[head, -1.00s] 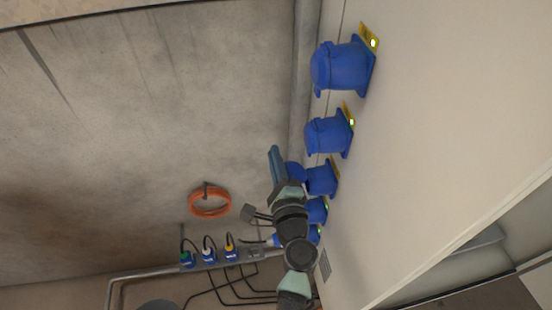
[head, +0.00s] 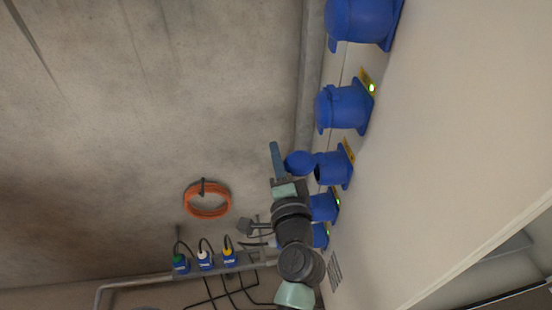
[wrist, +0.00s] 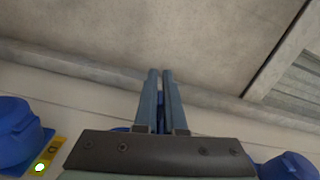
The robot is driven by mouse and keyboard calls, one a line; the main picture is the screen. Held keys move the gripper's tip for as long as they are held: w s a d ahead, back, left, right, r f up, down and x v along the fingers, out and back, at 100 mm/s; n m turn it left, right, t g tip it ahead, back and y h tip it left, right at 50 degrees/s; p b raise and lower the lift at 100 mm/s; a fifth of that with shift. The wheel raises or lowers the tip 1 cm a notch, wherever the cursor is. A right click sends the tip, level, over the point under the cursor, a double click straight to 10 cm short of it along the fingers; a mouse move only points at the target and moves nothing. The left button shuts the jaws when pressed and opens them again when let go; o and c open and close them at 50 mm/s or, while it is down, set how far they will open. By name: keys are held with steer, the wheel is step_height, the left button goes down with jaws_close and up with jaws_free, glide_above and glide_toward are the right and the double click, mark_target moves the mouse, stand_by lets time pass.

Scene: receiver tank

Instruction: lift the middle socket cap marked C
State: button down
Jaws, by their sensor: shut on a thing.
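The middle blue socket (head: 332,170) is on the pale wall panel, with a yellow label whose letter I cannot read. Its round blue cap (head: 298,163) is swung out to the left of the socket mouth and stands open. My gripper (head: 275,146) is beside the cap on its left. In the wrist view, the two fingers (wrist: 160,73) are almost together, with a narrow bit of blue (wrist: 160,112) between them. The cap is mostly hidden there behind the gripper body.
Blue capped sockets stand along the panel above (head: 343,106) and below (head: 323,207) the middle one. An orange hose coil (head: 207,199) hangs on the concrete wall. Several cabled plugs (head: 204,260) sit on a rail at lower left. Space left of my gripper is free.

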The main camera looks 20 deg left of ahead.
stand_by(0.4)
steer(key=c, duration=1)
jaws_free()
steer(key=b+v, duration=0.2)
steer(key=v, duration=1.1)
steer(key=shift+b, duration=0.4)
